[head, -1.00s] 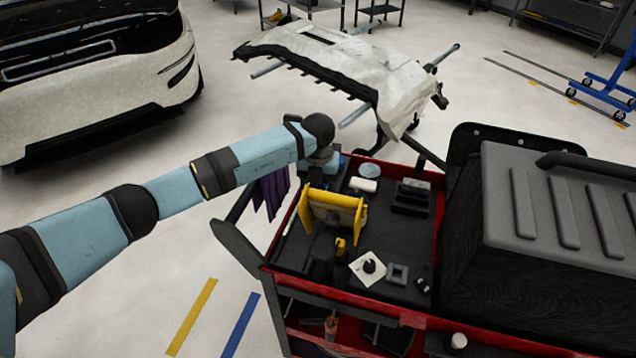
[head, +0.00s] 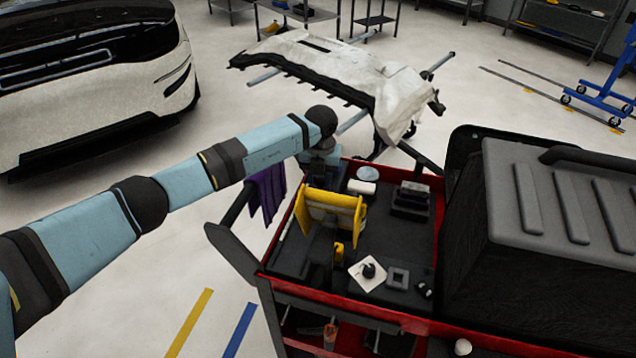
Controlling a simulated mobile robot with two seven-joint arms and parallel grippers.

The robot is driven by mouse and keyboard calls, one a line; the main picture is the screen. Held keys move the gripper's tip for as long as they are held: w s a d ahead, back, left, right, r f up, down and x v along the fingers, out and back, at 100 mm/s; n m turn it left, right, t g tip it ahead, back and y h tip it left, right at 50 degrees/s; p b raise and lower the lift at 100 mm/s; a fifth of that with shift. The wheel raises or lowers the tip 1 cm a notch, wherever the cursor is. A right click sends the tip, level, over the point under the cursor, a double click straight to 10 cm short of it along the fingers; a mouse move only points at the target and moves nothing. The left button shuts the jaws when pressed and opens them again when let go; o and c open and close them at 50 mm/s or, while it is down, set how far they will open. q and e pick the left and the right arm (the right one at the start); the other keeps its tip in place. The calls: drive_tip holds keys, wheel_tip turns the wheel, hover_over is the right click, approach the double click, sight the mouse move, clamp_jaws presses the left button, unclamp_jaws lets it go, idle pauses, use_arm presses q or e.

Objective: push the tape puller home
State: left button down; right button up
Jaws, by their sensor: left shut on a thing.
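My left arm reaches in from the left, and its wrist bends down over the far left corner of the red-rimmed cart. My left gripper (head: 320,172) points down just behind a yellow piece (head: 338,204) that stands up from the black cart top. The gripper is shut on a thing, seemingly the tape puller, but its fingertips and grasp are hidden. A small yellow part (head: 340,250) shows below the yellow piece. I cannot tell where the puller ends and its holder begins. My right gripper is not in view.
The cart top (head: 397,222) also bears a white block (head: 362,188), black boxes (head: 411,198), a white square with a black knob (head: 366,274) and a grey square (head: 398,278). A purple cloth (head: 267,191) hangs at its left. A grey-lidded bin (head: 560,200) stands right.

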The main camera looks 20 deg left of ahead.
sight(320, 177)
use_arm(q)
drive_tip(key=shift+w+r, duration=0.1)
drive_tip(key=c, duration=1.1)
unclamp_jaws()
drive_tip(key=o, duration=0.3)
drive_tip(key=shift+w, duration=0.15)
drive_tip(key=shift+r, duration=0.15)
wheel_tip(320, 177, up, 13)
drive_tip(key=shift+r, duration=0.2)
